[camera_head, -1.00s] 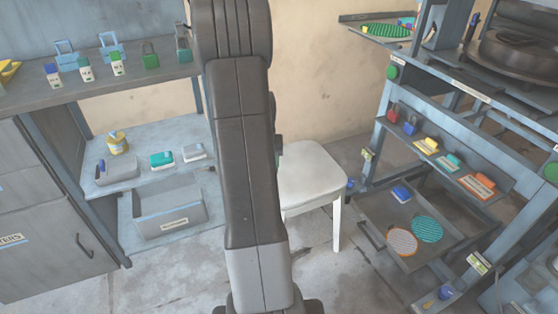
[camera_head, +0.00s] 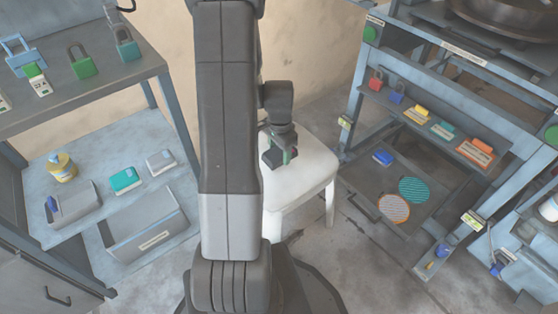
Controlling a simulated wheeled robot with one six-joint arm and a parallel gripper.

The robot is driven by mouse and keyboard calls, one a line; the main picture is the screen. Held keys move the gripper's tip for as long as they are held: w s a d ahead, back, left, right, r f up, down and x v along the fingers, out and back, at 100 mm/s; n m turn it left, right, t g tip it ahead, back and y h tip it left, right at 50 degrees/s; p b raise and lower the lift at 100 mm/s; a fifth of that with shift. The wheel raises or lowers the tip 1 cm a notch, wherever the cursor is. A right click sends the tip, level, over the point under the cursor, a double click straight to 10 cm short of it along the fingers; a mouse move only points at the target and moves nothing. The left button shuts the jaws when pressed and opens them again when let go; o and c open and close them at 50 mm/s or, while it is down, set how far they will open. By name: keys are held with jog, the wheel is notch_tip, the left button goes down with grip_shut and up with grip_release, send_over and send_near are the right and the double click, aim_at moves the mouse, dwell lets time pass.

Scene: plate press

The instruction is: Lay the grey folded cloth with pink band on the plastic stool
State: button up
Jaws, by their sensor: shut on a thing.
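The white plastic stool (camera_head: 308,172) stands on the floor right of my arm, its seat partly hidden by the arm and gripper. My gripper (camera_head: 279,157) is above the left part of the seat in the picture. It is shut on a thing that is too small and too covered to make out. I cannot pick out the grey folded cloth with pink band anywhere; whether it is the held thing does not show. I cannot tell whether the gripper or its load touches the seat.
At the left, a shelf holds a yellow tin (camera_head: 62,168), a teal block (camera_head: 125,179) and a grey block (camera_head: 160,161) above an open grey bin (camera_head: 150,236). Padlocks stand on the upper shelf. At the right, a blue rack (camera_head: 352,105) stands close to the stool, with a low tray (camera_head: 362,210).

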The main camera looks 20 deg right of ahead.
aim_at(279, 160)
jog(key=shift+f+b, duration=0.7)
jog(key=shift+f, duration=1.6)
jog(key=shift+f, duration=0.15)
jog(key=o, duration=1)
notch_tip(279, 160, up, 12)
jog(key=p, duration=0.4)
